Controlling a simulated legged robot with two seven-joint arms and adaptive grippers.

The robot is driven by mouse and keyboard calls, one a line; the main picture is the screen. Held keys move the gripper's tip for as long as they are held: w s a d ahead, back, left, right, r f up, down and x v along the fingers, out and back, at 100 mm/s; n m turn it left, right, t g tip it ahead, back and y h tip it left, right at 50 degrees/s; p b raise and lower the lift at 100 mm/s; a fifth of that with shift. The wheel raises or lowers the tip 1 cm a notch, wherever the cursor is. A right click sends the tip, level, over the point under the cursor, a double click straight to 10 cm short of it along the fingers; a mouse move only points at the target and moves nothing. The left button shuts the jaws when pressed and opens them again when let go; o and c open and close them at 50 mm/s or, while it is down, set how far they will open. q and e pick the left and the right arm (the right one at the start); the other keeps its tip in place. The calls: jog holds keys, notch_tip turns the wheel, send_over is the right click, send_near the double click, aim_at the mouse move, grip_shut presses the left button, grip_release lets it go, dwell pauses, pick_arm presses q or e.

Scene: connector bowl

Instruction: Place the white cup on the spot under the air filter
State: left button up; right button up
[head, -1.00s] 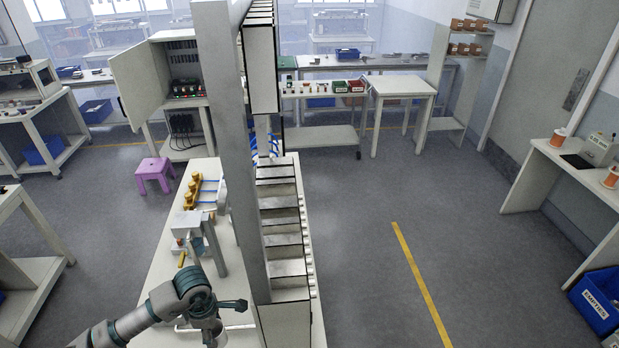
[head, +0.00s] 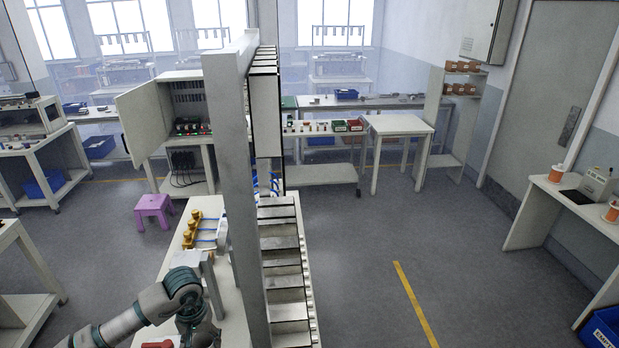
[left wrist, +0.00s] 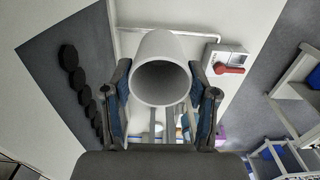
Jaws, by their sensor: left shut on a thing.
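The white cup (left wrist: 160,60) is between the two fingers of my left gripper (left wrist: 160,72) in the left wrist view. The fingers are shut on its sides, and its dark round opening faces the camera. In the head view my left gripper (head: 197,332) is at the bottom edge over the white bench, partly cut off. The cup cannot be made out there. I cannot say for sure which thing is the air filter, and the spot under it is not clear. My right gripper is not in view.
A tall grey post (head: 236,180) and a stepped rack (head: 285,270) stand just right of my left arm. A yellow fitting with blue lines (head: 191,232) is on the bench (head: 213,206). A red-handled switch box (left wrist: 229,62) is right of the cup in the wrist view.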

pick_arm(q)
jog(key=d+m, duration=0.2)
jog(key=d, duration=0.5)
notch_tip(320, 180, down, 16)
jog(key=a+b, duration=0.1)
jog(key=b, duration=0.8)
jog(key=shift+r+n, duration=0.2)
jog(key=shift+n, duration=0.1)
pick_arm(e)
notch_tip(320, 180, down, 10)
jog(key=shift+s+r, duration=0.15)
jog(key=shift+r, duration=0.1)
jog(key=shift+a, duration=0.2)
